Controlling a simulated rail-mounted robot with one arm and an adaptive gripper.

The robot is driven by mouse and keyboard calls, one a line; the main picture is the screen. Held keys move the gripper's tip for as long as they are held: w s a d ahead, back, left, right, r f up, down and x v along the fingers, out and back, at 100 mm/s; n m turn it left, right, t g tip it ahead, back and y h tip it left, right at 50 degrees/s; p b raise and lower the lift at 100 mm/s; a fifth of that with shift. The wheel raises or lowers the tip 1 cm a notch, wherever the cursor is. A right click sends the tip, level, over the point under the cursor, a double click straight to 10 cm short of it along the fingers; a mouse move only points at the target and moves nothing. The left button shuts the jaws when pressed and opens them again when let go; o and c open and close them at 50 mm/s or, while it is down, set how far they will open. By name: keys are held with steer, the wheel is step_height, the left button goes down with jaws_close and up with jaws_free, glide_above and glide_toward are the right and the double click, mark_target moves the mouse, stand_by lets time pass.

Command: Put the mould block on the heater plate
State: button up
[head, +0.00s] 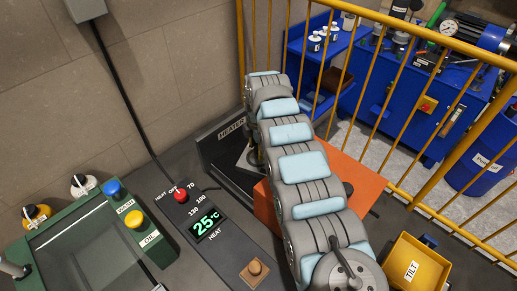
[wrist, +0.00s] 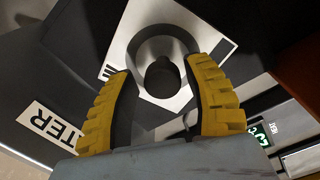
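In the wrist view a pale metal square piece (wrist: 118,55) with a dark mark lies by the black heater housing (wrist: 75,75). A round grey shape (wrist: 150,48) with a dark centre sits on it. I cannot tell for certain which part is the mould block and which the heater plate. My gripper (wrist: 160,68) has its two yellow fingers spread, one on each side of the round shape. No firm grip on it shows, and contact is unclear. In the head view the pale metal (head: 244,159) shows partly beside the heater housing (head: 222,148); my arm hides much of this area.
An orange block (head: 345,170) stands right of the heater, partly behind my arm. The heater control panel (head: 208,226) reads 25°C. A green machine (head: 60,250) is at left, a yellow TILT bin (head: 415,268) at lower right. Yellow railing (head: 400,80) runs behind.

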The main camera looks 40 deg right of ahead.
steer(key=shift+r, duration=0.15)
step_height(320, 180, up, 12)
steer(key=p, duration=0.2)
steer(key=shift+s, duration=0.2)
stand_by(0.7)
